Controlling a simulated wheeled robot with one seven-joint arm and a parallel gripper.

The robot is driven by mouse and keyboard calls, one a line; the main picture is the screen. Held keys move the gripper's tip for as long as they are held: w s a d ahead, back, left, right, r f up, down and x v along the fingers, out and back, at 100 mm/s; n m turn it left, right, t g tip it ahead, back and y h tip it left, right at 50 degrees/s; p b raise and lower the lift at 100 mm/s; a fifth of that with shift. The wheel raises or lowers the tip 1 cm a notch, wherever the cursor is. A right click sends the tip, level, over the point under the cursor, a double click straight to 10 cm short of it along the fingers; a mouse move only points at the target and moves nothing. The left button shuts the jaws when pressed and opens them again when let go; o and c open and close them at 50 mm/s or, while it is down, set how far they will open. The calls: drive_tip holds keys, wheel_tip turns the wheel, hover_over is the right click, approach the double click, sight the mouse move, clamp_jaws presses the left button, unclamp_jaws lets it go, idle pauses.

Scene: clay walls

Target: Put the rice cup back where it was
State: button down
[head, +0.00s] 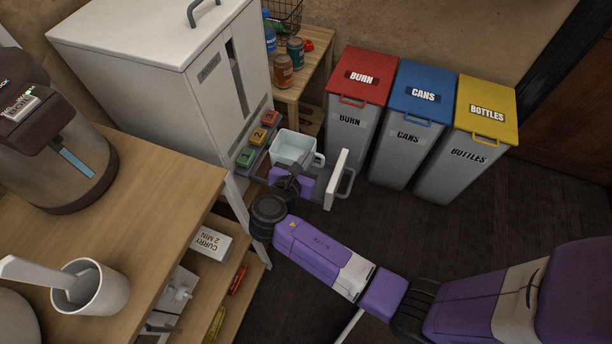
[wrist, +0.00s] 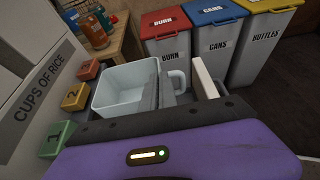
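The rice cup is a pale, square, empty-looking cup with a side handle (head: 295,147); it also shows in the wrist view (wrist: 122,88). My gripper (head: 292,181) is at its near side. In the wrist view the two dark fingers (wrist: 160,90) are close together on either side of the cup's right wall, one inside, one outside. The cup looks upright. The rice dispenser is a tall white cabinet (head: 150,90), labelled "CUPS OF RICE" in the wrist view (wrist: 38,100). A white front panel with a handle (head: 337,178) stands right of the cup. What lies under the cup is hidden.
Numbered green, yellow and red buttons (head: 258,135) are left of the cup. Red, blue and yellow-lidded bins (head: 408,125) stand behind to the right. A wooden shelf with a curry box (head: 212,243) is at the near left. Dark floor is free at right.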

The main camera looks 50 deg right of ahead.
wheel_tip(320, 180, down, 8)
drive_tip(key=shift+f+b, duration=0.1)
drive_tip(key=shift+b, duration=0.8)
drive_tip(key=shift+f, duration=0.15)
drive_tip(key=c, duration=1.7)
unclamp_jaws()
drive_tip(key=shift+a+r, duration=0.2)
drive_tip(key=shift+r, duration=0.05)
drive_tip(key=shift+p+v, duration=0.65)
drive_tip(key=shift+v, duration=5.2)
